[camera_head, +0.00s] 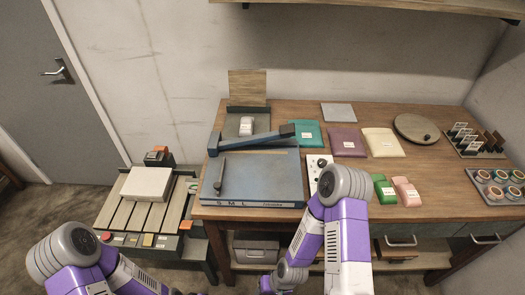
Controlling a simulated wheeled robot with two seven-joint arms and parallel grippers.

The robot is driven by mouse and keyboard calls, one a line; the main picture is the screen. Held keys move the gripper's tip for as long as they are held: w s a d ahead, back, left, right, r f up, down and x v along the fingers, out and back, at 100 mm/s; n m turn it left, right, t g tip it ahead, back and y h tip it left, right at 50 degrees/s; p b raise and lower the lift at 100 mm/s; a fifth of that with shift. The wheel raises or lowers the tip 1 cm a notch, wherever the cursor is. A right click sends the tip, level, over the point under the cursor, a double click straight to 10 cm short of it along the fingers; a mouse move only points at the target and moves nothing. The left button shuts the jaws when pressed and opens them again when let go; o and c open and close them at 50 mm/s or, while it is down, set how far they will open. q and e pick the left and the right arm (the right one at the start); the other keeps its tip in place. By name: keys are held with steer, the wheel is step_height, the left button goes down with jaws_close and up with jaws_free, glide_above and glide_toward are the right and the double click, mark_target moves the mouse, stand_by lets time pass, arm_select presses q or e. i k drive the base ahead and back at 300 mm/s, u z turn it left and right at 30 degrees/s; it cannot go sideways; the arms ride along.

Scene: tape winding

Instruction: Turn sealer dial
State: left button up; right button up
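A white panel with small round dark knobs (320,163) stands at the right end of a flat blue-grey device (262,178) on the wooden table. This looks like the sealer with its dial. My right arm's elbow covers the panel's lower right part, so I cannot tell which way the dial points. A blue bar with a dark end (255,137) lies across the back of the device. Neither gripper shows.
Green (384,188) and pink (407,191) packets lie right of my right elbow. Teal, purple and yellow pouches (382,143) lie behind. A round wooden disc (415,128), a card rack (475,140) and a tray of cups (497,185) are at right. A slatted conveyor with a white box (147,184) stands left.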

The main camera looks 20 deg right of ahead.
mark_target(323, 163)
steer(key=u, duration=1.85)
steer(key=k, duration=0.85)
steer(key=z, duration=1.8)
